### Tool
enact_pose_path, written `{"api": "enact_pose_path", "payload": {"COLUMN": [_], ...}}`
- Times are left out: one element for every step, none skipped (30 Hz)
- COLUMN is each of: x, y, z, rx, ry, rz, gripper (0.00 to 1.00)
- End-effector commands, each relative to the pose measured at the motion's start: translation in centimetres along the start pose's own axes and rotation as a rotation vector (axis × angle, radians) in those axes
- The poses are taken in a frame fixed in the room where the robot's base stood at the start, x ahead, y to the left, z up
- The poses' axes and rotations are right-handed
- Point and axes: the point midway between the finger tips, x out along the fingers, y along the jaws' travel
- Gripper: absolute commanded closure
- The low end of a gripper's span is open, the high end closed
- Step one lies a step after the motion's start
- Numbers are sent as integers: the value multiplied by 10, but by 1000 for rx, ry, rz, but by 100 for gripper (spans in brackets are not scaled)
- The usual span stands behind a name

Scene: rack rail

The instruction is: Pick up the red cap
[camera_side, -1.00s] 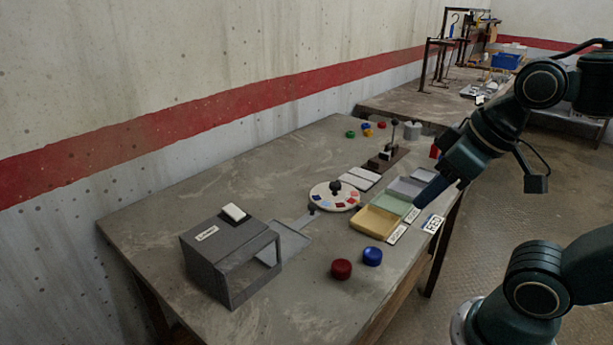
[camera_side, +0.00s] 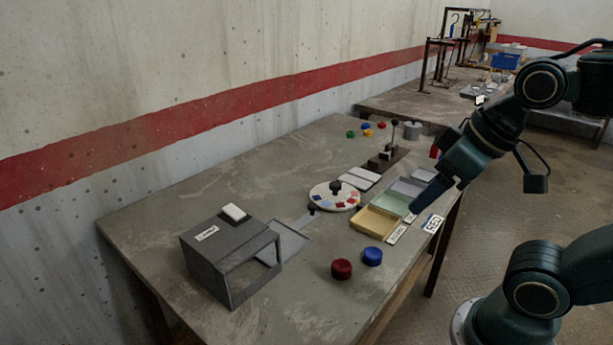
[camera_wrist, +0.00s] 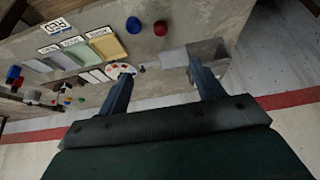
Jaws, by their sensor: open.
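The dark red cap (camera_side: 342,269) stands on the near part of the grey table, beside a blue cap (camera_side: 372,256) of similar size. In the wrist view the red cap (camera_wrist: 160,28) is near the top, just right of the blue cap (camera_wrist: 133,25). My gripper (camera_side: 416,207) is in the air by the trays, away from the red cap, up and to the right in the side view. In the wrist view my gripper (camera_wrist: 158,72) has its two fingers wide apart with nothing between them.
A grey box (camera_side: 232,262) stands at the table's left end. A round disc with coloured patches (camera_side: 320,198) and a yellow tray (camera_side: 376,222) lie mid-table. Several small coloured pieces (camera_side: 366,129) sit at the back. Bare tabletop surrounds the two caps.

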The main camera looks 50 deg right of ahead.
Motion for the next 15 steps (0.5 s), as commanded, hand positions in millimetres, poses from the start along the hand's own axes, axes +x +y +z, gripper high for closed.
{"api": "enact_pose_path", "payload": {"x": [0,0,1,2,2,4,5,6,8,10,12,15,18,21,25], "y": [0,0,0,0,0,0,0,0,0,0,0,0,0,0,0], "z": [0,-1,-2,-2,-3,-5,-6,-8,-10,-12,-14,-18,-20,-23,-26], "rx": [4,9,18,27,41,61,81,103,137,166,197,244,281,319,374], "ry": [-2,-3,-6,-9,-13,-20,-26,-33,-44,-52,-62,-75,-86,-98,-113], "rz": [0,0,0,0,0,1,1,2,3,4,6,9,12,16,21], "gripper": [33,33,33,33,33,33,33,33,33,33,33,33,33,33,33]}}
